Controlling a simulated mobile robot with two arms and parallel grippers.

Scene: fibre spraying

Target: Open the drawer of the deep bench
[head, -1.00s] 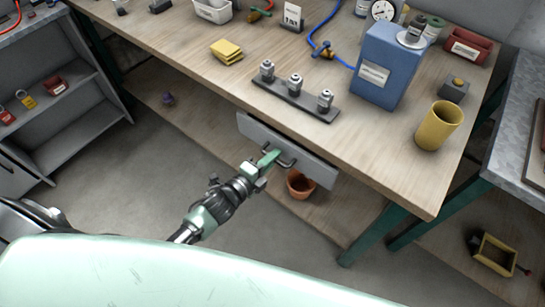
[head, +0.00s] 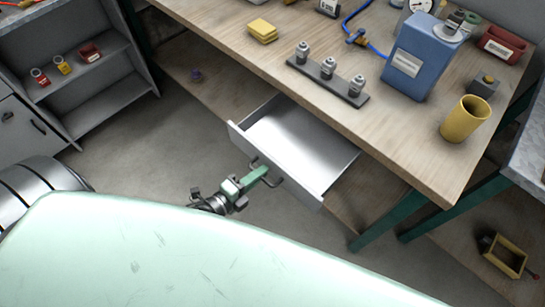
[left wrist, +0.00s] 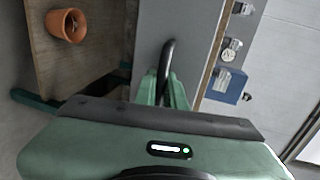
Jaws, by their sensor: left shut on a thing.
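The deep bench (head: 400,140) has a wooden top and green legs. Its grey drawer (head: 290,145) is pulled well out below the front edge, and its inside looks empty. My left gripper (head: 262,174) is shut on the dark bar handle (head: 268,174) at the middle of the drawer front. In the left wrist view the handle (left wrist: 166,62) passes between the green fingers (left wrist: 162,88), against the grey drawer front (left wrist: 195,35). My right gripper is not in view.
On the bench top stand a rack of metal fittings (head: 328,82), a blue canister (head: 418,60), a yellow cup (head: 465,120) and yellow pads (head: 262,31). A terracotta pot (left wrist: 66,26) is on the lower shelf. Bare floor (head: 170,150) lies left of the drawer.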

